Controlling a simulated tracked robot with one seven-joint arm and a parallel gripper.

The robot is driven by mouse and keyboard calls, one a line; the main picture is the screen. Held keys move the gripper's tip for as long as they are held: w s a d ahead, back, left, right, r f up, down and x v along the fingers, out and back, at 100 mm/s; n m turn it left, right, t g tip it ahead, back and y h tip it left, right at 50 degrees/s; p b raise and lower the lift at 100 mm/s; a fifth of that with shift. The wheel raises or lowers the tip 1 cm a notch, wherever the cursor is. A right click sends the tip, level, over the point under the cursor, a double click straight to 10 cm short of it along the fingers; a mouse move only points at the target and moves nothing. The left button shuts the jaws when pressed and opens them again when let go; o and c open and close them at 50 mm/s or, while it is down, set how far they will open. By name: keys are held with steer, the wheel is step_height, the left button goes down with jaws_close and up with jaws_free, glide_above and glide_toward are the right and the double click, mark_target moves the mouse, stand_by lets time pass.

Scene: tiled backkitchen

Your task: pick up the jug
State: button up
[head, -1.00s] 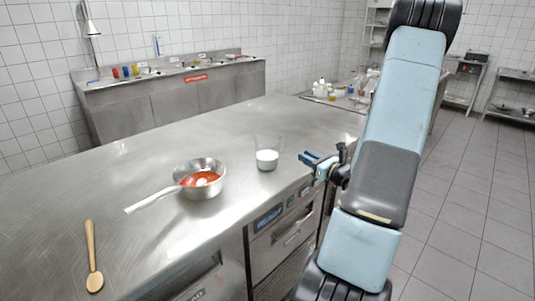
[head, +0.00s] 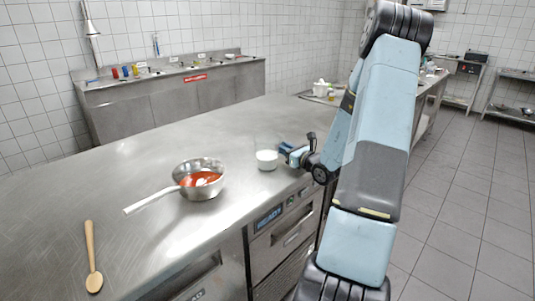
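The jug (head: 267,159) is a small clear vessel with white contents in its lower part. It stands upright on the steel counter (head: 130,185), near the counter's right edge. Its clear upper part is hard to make out. My gripper (head: 288,151) is just to the right of the jug, with its blue fingers pointing left towards it. The fingers look apart, with nothing seen held between them. I cannot tell whether a fingertip touches the jug.
A steel saucepan (head: 212,189) with red sauce stands left of the jug, its handle pointing left. A wooden spoon (head: 91,258) lies at the front left. The counter behind the jug is clear. A side table (head: 432,97) stands at the back right.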

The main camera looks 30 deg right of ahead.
steer(key=shift+w+a, duration=0.2)
steer(key=shift+w, duration=0.3)
steer(key=shift+c, duration=0.2)
jaws_close()
